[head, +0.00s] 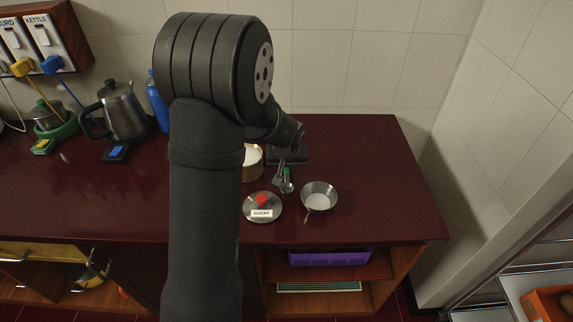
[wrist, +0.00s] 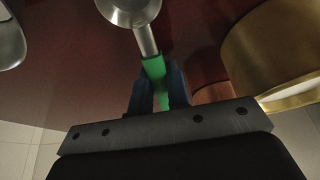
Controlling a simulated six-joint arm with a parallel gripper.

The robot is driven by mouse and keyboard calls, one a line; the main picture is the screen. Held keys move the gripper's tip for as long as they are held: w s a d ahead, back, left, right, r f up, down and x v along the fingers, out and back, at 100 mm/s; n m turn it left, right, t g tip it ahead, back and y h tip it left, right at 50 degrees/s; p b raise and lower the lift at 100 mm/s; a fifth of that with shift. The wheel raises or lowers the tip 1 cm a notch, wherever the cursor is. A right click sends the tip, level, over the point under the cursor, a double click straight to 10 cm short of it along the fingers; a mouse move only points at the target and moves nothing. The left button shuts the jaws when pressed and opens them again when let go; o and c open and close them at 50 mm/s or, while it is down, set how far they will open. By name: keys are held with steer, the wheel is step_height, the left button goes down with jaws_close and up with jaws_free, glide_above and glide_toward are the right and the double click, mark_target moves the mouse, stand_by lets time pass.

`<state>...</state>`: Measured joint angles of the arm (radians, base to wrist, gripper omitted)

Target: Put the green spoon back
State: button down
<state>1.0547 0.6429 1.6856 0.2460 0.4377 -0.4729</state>
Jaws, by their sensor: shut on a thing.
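My gripper (wrist: 160,92) is shut on the green handle of the green spoon (wrist: 153,68), seen in the wrist view. The spoon's metal shaft and round bowl extend away from the fingers. In the head view the green spoon (head: 287,175) hangs from my gripper (head: 286,162), between the copper pot and the metal bowl. The copper pot (head: 253,172) with white contents is partly hidden behind my arm; its side fills the right of the wrist view (wrist: 275,55). A steel lid (head: 250,211) with a red knob and a sugar label lies on the counter in front of the pot.
A metal bowl (head: 319,197) with white contents stands right of the lid. A steel kettle (head: 122,112), a glass pot (head: 47,115) and a blue bottle (head: 157,103) stand at the left. The red counter (head: 375,165) is clear at the right. A purple basket (head: 330,257) sits on the shelf below.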

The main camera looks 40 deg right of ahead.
mark_target(287, 181)
steer(key=c, duration=1.4)
jaws_free()
steer(key=shift+f, duration=0.1)
steer(key=v, duration=1.2)
steer(key=x, duration=1.2)
steer(key=shift+r, duration=0.2)
